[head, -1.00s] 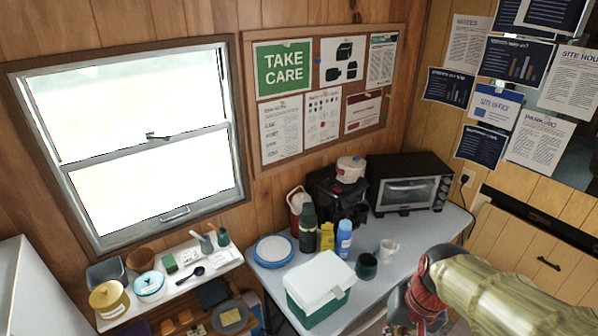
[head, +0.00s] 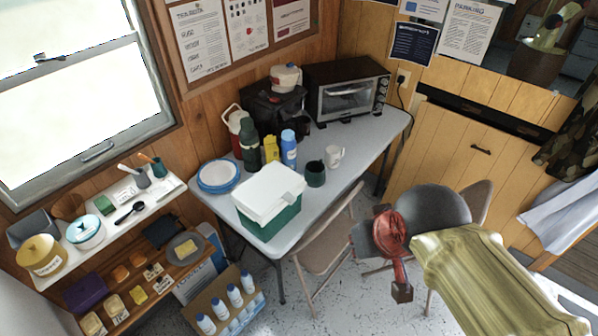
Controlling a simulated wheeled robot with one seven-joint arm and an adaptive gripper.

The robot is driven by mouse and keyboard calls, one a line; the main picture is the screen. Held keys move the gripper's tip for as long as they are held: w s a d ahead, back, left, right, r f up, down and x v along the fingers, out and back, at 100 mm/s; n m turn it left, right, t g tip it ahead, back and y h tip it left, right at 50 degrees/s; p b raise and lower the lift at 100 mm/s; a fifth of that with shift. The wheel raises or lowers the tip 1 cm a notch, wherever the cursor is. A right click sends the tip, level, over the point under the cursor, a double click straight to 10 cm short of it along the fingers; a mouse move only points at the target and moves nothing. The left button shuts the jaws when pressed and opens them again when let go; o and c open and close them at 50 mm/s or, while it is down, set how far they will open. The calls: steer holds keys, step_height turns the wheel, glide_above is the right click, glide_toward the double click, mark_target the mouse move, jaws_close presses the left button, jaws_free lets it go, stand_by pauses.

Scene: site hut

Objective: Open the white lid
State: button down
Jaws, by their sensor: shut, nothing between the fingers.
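The white lid (head: 268,190) is closed on a green cool box (head: 274,222). The box stands near the front left corner of the table (head: 345,144). My gripper (head: 402,292) hangs to the right of the box and lower in the picture, in front of the table and over the chairs. It is shut and empty, pointing down, and apart from the lid. My arm comes in from the lower right.
A green mug (head: 315,174), a white mug (head: 334,157), a blue bottle (head: 289,150) and a dark green flask (head: 249,145) stand behind the box. Plates (head: 218,176) lie to its left. A folding chair (head: 325,245) stands close on its right. A shelf (head: 110,228) is further left.

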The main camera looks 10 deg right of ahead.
steer(key=w+a+f+m+g+y+b, duration=0.1)
steer(key=w+f+m+y, duration=0.3)
steer(key=f, duration=0.5)
steer(key=w+f+m+g+y+b, duration=0.1)
steer(key=w+f+m+g+y, duration=0.15)
steer(key=f+m, duration=0.45)
steer(key=w+a+f+m+g+y+b, duration=0.1)
steer(key=w+f+m+y+b, duration=0.3)
steer(key=f, duration=0.7)
steer(key=w+d+f+m+t+p, duration=0.1)
steer(key=w+d+f+m+t, duration=0.2)
steer(key=w, duration=0.4)
steer(key=w+d+f+m+t+p, duration=0.1)
steer(key=w+f+m+t, duration=0.3)
steer(key=w+m, duration=0.2)
steer(key=w+d+r+m+t+h, duration=0.2)
steer(key=w+d+r+m+t, duration=0.15)
steer(key=w, duration=0.45)
steer(key=shift+m, duration=0.35)
steer(key=w+a+b, duration=0.1)
steer(key=w, duration=0.1)
steer(key=w+a+b, duration=0.1)
steer(key=w+a, duration=0.1)
steer(key=w, duration=0.1)
steer(key=w+a+b, duration=0.1)
steer(key=w, duration=0.1)
steer(key=shift+w+a+f, duration=0.25)
steer(key=shift+a, duration=0.1)
steer(key=shift+r, duration=0.65)
